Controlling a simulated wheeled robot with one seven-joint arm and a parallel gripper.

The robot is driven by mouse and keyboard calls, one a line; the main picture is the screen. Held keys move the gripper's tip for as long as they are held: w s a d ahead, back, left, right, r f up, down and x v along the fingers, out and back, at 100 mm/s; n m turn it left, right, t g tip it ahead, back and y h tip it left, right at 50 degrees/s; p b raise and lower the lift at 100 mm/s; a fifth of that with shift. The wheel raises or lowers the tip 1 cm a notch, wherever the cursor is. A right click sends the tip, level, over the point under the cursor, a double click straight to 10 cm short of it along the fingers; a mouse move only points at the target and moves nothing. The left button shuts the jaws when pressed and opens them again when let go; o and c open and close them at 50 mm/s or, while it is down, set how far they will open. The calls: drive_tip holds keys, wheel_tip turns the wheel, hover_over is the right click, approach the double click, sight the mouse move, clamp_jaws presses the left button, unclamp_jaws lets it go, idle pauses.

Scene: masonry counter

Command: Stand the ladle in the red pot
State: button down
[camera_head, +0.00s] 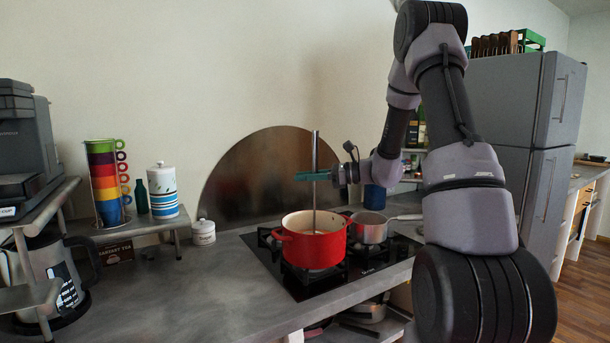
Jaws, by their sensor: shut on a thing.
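The red pot (300,249) stands on the left part of the black cooktop, its pale inside showing. The ladle (315,150) is a thin grey metal handle standing upright, with its lower end down inside the pot. Its bowl is hidden or too small to make out. My gripper (314,176) comes in from the right with its green fingers level above the pot. It is shut on the ladle's handle, about midway up. I cannot tell whether the ladle touches the pot's floor.
A grey saucepan (369,229) stands right of the red pot on the cooktop (352,276), its handle pointing right. A small white jar (203,232) and a shelf with stacked colourful cups (105,180) are at the left. The front left counter (185,290) is clear.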

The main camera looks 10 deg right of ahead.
drive_tip(key=c, duration=0.7)
unclamp_jaws()
